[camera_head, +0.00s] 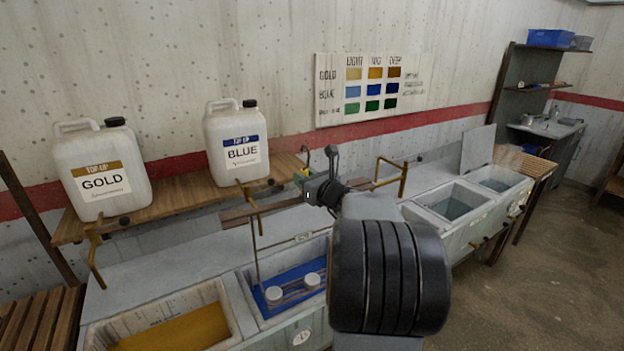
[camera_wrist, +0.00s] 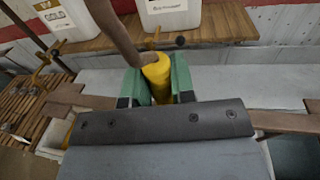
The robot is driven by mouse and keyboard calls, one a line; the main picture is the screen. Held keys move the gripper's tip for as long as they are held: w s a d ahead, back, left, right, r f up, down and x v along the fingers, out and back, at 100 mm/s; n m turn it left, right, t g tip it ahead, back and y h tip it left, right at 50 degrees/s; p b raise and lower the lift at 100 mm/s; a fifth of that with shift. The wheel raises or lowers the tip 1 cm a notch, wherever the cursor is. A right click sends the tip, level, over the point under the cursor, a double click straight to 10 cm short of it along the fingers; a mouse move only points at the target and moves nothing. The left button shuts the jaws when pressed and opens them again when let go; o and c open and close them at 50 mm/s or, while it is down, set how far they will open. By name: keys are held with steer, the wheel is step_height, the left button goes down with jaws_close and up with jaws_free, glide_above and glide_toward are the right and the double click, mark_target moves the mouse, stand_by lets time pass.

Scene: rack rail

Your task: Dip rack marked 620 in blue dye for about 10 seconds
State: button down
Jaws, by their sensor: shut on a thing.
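My gripper (camera_head: 306,178) is above the back of the blue dye vat. In the wrist view its green jaws (camera_wrist: 158,86) are shut on a yellow grip (camera_wrist: 157,75), with a brown curved rod rising from it. Brown bars (camera_wrist: 78,99) show on both sides behind the gripper. In the head view the blue dye (camera_head: 290,289) fills a vat partly hidden by my arm. Two white round pieces (camera_head: 274,294) and thin brown bars show at the dye. A thin rod rises from the vat's left side. A small tag (camera_head: 303,238) at the back rim is too small to read surely.
A gold dye vat (camera_head: 180,331) is at the left. Vats of clear-looking liquid (camera_head: 452,207) are at the right. Brass taps (camera_head: 393,177) stick out over the bench. GOLD (camera_head: 100,178) and BLUE (camera_head: 238,155) jugs stand on a shelf behind. A colour chart (camera_head: 372,88) hangs on the wall.

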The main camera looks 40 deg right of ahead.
steer(key=w+d+f, duration=0.1)
steer(key=w+f, duration=0.1)
steer(key=w, duration=0.5)
steer(key=shift+w+d+f, duration=0.15)
steer(key=shift+d+f, duration=0.1)
steer(key=shift+d, duration=0.1)
steer(key=c, duration=1.5)
jaws_free()
steer(key=shift+r, duration=0.25)
jaws_close()
steer(key=shift+r+n+y+p, duration=0.1)
steer(key=shift+n+y+p, duration=0.25)
steer(key=shift+p, duration=0.55)
steer(key=shift+y, duration=0.25)
steer(key=shift+f, duration=0.2)
step_height(320, 180, down, 18)
steer(key=b, duration=1.7)
stand_by(0.6)
